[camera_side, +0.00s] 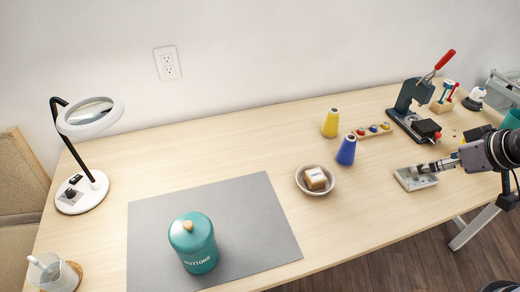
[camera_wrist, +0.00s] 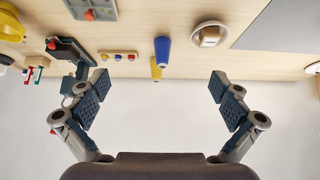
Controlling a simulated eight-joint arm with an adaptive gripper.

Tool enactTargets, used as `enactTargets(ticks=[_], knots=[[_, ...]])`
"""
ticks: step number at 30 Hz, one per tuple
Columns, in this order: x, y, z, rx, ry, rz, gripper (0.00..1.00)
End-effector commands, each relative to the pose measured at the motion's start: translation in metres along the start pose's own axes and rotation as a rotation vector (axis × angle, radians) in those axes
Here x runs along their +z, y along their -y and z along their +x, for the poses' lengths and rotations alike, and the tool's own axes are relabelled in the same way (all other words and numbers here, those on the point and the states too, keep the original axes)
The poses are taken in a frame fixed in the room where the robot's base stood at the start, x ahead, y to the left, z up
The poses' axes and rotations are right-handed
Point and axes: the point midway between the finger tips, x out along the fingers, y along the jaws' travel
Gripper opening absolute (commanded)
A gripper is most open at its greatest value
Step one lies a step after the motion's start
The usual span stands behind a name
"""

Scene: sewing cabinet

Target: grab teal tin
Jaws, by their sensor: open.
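The teal tin (camera_side: 197,252), a round canister with a wooden knob and the word BUTTONS, stands upright on a grey mat (camera_side: 262,212) at the front left of the table in the side view. My gripper (camera_side: 428,168) is at the far right of the side view, by a small grey tray, well apart from the tin. In the wrist view my gripper (camera_wrist: 163,93) has its two fingers spread wide with nothing between them. The tin does not show in the wrist view; part of the mat (camera_wrist: 290,25) shows at its upper right.
Between gripper and tin stand a bowl with a small block (camera_side: 315,181), a blue cone (camera_side: 346,150) and a yellow cone (camera_side: 330,123). A press (camera_side: 408,108) stands at the back right. A magnifier lamp (camera_side: 82,192) and a cup (camera_side: 52,273) are at the left.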

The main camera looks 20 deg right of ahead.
Motion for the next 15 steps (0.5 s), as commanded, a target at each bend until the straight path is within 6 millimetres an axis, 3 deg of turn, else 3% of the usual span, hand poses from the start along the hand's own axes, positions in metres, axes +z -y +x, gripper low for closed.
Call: enactTargets(ticks=[8,15], knots=[[-0.010,0.007,-0.002,-0.014,0.013,-0.003,1.00],[-0.063,0.053,-0.005,-0.075,0.100,-0.009,1.00]])
